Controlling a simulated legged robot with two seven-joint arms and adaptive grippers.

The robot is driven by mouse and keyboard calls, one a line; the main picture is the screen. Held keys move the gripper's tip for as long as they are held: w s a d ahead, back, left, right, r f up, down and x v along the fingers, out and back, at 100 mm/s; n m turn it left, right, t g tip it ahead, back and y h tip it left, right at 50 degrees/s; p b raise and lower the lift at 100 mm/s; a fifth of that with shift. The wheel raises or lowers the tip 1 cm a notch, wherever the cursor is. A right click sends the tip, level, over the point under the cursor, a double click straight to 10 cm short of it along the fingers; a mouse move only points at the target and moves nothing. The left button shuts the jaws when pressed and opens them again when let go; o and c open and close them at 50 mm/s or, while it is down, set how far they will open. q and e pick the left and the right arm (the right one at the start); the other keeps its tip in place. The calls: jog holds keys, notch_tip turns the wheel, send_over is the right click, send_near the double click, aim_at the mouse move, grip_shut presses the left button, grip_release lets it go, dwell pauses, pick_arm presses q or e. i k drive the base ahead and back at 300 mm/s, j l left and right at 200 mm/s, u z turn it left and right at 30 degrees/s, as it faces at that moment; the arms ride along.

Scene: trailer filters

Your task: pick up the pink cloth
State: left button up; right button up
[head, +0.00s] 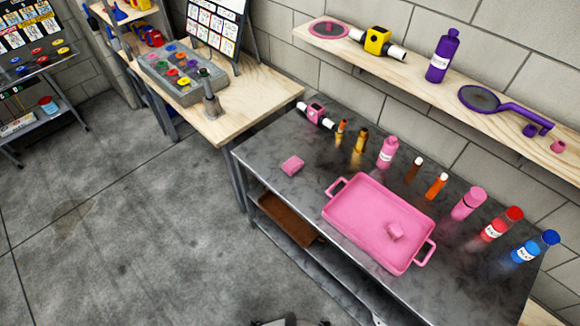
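Neither of my grippers can be made out. Only a dark sliver shows at the bottom edge of the head view, too little to identify.
Several bottles, including a pink one (387,153) and a blue one (535,246), line the table's back. A wall shelf (415,75) above holds a purple bottle (442,56) and purple strainer (480,99). A wooden bench (255,90) adjoins at left. The front-left floor is clear.

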aim_at(292, 166)
jog(key=i+j, duration=0.25)
jog(key=j, duration=0.15)
jog(key=i+j, duration=0.25)
jog(key=j, duration=0.15)
jog(key=i+j, duration=0.2)
jog(key=j, duration=0.25)
